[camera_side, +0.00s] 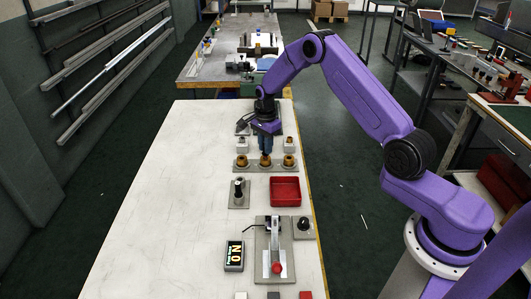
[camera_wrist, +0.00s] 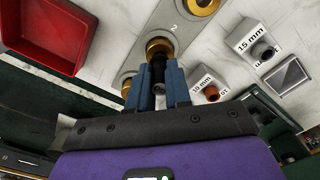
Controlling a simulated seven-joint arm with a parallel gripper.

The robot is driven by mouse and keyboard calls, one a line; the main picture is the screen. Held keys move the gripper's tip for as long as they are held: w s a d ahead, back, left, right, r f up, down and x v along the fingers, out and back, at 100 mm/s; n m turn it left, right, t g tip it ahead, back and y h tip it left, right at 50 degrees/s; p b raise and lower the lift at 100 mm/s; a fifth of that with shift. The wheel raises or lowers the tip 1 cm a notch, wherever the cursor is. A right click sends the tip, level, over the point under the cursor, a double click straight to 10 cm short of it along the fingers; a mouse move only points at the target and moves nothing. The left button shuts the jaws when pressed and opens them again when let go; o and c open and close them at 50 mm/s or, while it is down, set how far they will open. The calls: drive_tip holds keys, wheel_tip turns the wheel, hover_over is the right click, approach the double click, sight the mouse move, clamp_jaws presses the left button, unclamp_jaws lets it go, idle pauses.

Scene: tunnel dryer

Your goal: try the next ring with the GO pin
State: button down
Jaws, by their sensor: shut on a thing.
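Three brass rings stand in a row on a grey plate (camera_side: 252,168) in the side view: a left ring (camera_side: 241,160), a middle ring (camera_side: 265,160) and a right ring (camera_side: 289,160). My gripper (camera_side: 265,150) points down over the middle ring. In the wrist view my gripper (camera_wrist: 163,88) is shut on a dark pin (camera_wrist: 158,70), whose lower end is at a brass ring (camera_wrist: 158,45). I cannot tell whether the tip is inside the bore or above it. The pin's marking is hidden. Another ring (camera_wrist: 127,86) is partly covered by my finger.
Two white labelled blocks (camera_wrist: 252,38) (camera_wrist: 207,82) stand beside the rings, near a square grey holder (camera_wrist: 290,75). A red tray (camera_side: 285,191), a dark post on a plate (camera_side: 238,190), a red-knobbed clamp (camera_side: 276,250) and a display reading NO (camera_side: 234,256) stand nearer. The table's left is clear.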

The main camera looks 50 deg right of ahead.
drive_tip(key=shift+r, duration=2.35)
